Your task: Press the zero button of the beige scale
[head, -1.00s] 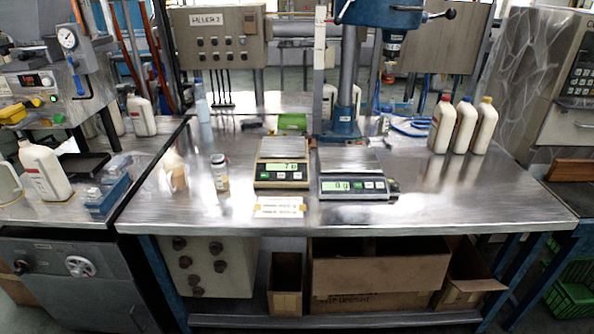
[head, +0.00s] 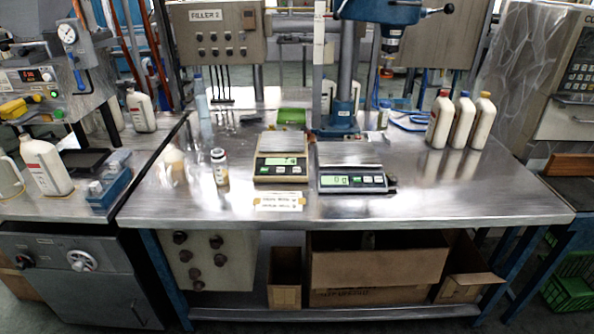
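The beige scale (head: 281,158) stands near the middle of the steel table, with a lit green display and small buttons on its front panel (head: 281,169). Its reading is too small to read surely. A grey scale (head: 352,170) with a green display stands just to its right. Both scale plates look empty. Neither of my grippers shows in the head view.
The steel table (head: 430,196) has free room at its right front. A small jar (head: 219,167) stands left of the beige scale, and a paper label (head: 279,202) lies in front of it. Several bottles stand at the right (head: 463,122). A blue drill-press stand (head: 338,120) is behind.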

